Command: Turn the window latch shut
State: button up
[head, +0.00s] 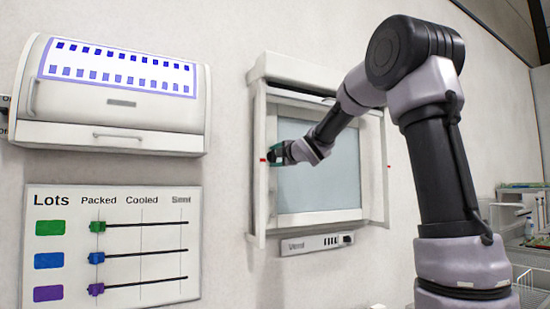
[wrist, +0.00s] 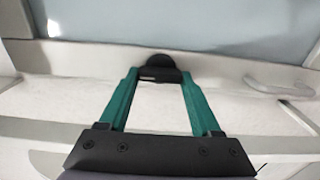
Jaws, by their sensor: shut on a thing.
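The window (head: 320,165) is a pale pane in a white frame on the wall. My gripper (head: 276,157) is at the left side of the frame, near a small red mark. In the wrist view my gripper (wrist: 160,80) has its two green fingers closed on a dark, rounded piece, which looks like the window latch (wrist: 158,61), at the edge of the white frame. Most of the latch is hidden by the fingertips in the head view, so its turn angle cannot be told.
A small panel (head: 316,244) is below the window. A white cabinet (head: 120,140) and a Lots board (head: 150,212) with sliders are to the left. A pale handle (wrist: 280,87) lies right of the fingers in the wrist view.

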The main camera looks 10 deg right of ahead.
dwell(0.3)
jog(key=o, duration=1.4)
jog(key=shift+s, duration=0.1)
jog(key=v, duration=1)
jog(key=shift+s+d, duration=0.1)
jog(key=shift+s, duration=0.2)
